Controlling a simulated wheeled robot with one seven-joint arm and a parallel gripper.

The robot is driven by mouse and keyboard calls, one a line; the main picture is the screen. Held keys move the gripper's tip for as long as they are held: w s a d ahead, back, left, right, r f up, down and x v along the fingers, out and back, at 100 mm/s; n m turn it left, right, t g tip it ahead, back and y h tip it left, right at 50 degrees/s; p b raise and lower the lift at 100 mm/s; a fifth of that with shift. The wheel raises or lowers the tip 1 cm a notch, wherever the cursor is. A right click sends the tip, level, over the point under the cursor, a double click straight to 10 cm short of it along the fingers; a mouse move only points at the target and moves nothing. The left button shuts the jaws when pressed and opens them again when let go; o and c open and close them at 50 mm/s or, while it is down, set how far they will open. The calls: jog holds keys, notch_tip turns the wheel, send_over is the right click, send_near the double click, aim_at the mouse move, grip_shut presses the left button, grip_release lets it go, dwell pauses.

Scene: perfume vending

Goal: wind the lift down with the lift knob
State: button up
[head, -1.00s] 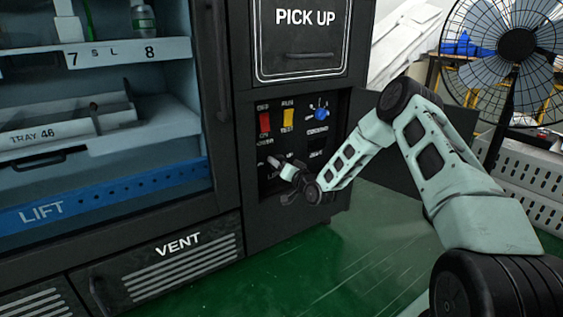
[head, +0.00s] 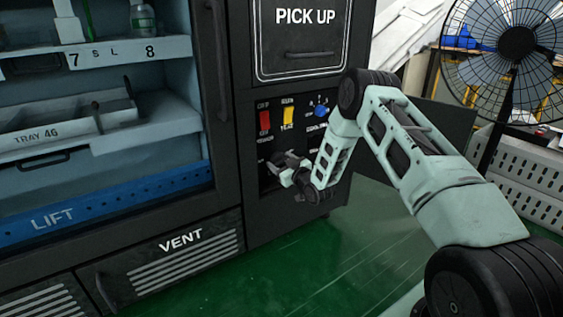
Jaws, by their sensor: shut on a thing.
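My gripper (head: 275,170) is at the lower left of the control recess on the vending machine. It is shut on the lift knob, which the fingers and wrist largely hide. The lift (head: 110,203) is a blue bar with white LIFT lettering, low behind the machine's glass. It lies below the shelf with the tray marked TRAY 46 (head: 36,136).
Above my gripper are a red switch (head: 265,121), a yellow switch (head: 288,117) and a blue knob (head: 321,111). An open dark door (head: 398,165) stands right of the recess, behind my arm. A black fan (head: 515,45) stands at right. Green floor is clear in front.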

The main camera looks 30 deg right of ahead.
jog(key=shift+n, duration=0.4)
jog(key=o, duration=1)
jog(key=shift+c, duration=0.2)
jog(key=shift+s, duration=0.1)
jog(key=s+p, duration=0.6)
jog(key=s, duration=1.1)
jog(key=shift+s+d, duration=0.15)
jog(key=shift+d, duration=0.15)
